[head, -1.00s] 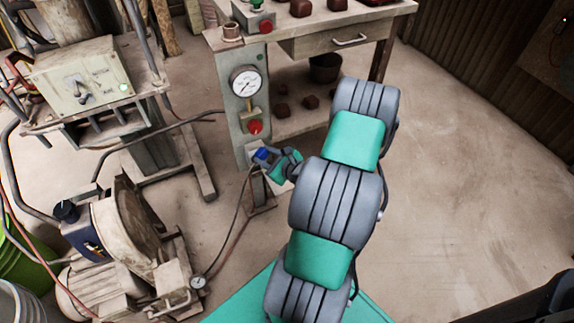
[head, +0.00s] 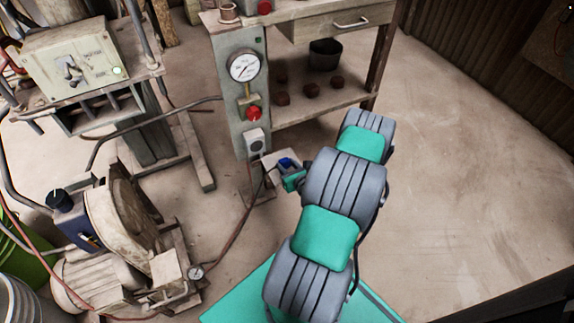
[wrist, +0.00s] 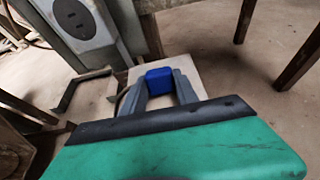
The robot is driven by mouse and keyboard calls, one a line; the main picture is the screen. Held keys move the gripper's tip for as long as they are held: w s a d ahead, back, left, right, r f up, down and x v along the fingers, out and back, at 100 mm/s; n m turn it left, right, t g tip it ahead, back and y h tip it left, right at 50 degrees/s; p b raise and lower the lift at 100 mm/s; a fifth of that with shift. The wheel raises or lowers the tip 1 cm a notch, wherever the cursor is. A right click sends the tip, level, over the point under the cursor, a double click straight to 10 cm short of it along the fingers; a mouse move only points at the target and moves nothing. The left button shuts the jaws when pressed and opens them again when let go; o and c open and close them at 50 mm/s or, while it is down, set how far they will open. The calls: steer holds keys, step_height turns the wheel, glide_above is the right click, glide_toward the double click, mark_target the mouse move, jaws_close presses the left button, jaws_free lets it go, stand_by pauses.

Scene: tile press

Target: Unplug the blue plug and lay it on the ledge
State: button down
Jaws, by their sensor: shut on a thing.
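The blue plug (head: 286,162) is between the fingers of my gripper (head: 288,174), which is shut on it. In the wrist view the plug (wrist: 159,80) shows between both fingertips (wrist: 160,88). The plug is clear of the socket (head: 255,142), whose dark face is bare; the socket (wrist: 74,18) is also bare in the wrist view. A pale flat surface, seemingly the ledge (wrist: 207,72), shows behind and beside the plug; in the head view it is partly hidden (head: 276,157). I cannot tell whether the plug touches it.
The grey panel carries a gauge (head: 244,67) and a red knob (head: 253,113) above the socket. A dark cord runs down left from the plug. A bench (head: 330,100) stands behind, and a motor-like machine (head: 125,225) stands left. The floor at right is clear.

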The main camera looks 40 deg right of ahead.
steer(key=c, duration=0.9)
jaws_free()
steer(key=shift+o, duration=0.2)
steer(key=shift+s+a+r+p, duration=0.2)
steer(key=shift+s+r+p, duration=0.45)
steer(key=shift+r+p, duration=0.1)
steer(key=shift+s+a+r+p, duration=0.2)
steer(key=shift+s+r+p, duration=0.45)
steer(key=shift+r, duration=0.05)
steer(key=s+a+r+p, duration=0.1)
steer(key=s+r+p, duration=0.2)
steer(key=s+r, duration=0.1)
steer(key=shift+s+a+p, duration=0.25)
steer(key=shift+s+p, duration=0.15)
steer(key=shift+s, duration=0.15)
